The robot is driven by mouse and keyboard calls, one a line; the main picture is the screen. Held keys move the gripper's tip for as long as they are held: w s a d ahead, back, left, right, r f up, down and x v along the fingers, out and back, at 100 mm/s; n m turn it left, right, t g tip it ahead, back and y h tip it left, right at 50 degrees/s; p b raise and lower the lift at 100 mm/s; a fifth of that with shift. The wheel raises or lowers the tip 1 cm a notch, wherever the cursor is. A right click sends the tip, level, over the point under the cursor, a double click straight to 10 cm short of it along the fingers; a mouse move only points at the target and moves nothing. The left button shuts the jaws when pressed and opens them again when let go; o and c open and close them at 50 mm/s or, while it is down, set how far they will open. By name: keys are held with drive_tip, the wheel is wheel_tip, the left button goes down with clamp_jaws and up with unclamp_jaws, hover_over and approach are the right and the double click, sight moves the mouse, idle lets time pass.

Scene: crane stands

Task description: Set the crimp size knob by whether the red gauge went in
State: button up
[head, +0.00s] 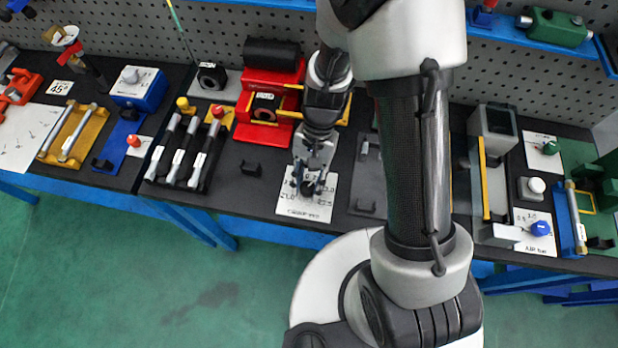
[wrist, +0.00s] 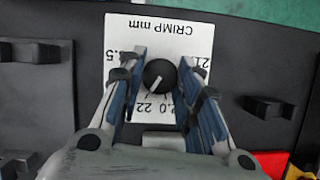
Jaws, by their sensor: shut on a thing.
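The crimp size knob (wrist: 159,75) is black and round with a white pointer line. It sits on a white plate marked CRIMP mm (wrist: 180,24), which also shows in the head view (head: 312,208). In the wrist view the pointer line slants to the lower left, toward the partly hidden numbers beginning 22. My gripper (head: 308,190) is down at the plate, its two fingers (wrist: 158,78) shut on the knob from both sides. The fingers hide some numbers. A gauge with a red cap (head: 217,111) lies in the black rack at the left.
A red crimper machine (head: 262,134) stands behind my gripper to the left. A small black bracket (wrist: 268,107) is beside the plate. Grey fixtures (head: 366,196) stand to the right. The bench front edge is close to the plate.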

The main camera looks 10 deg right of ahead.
drive_tip(key=n+h+p, duration=0.1)
drive_tip(key=n, duration=0.1)
drive_tip(key=n+h+p, duration=0.1)
drive_tip(key=n, duration=0.2)
drive_tip(key=shift+a+r+n+g, duration=0.1)
drive_tip(key=shift+a+n+g, duration=0.1)
drive_tip(key=shift+n+g, duration=0.1)
drive_tip(key=shift+a+n+h+p, duration=0.1)
drive_tip(key=shift+n+h+p, duration=0.75)
drive_tip(key=shift+n, duration=1.45)
drive_tip(key=shift+h, duration=0.25)
drive_tip(key=o, duration=1.1)
drive_tip(key=shift+c, duration=0.2)
drive_tip(key=v, duration=1.1)
drive_tip(key=shift+r, duration=0.45)
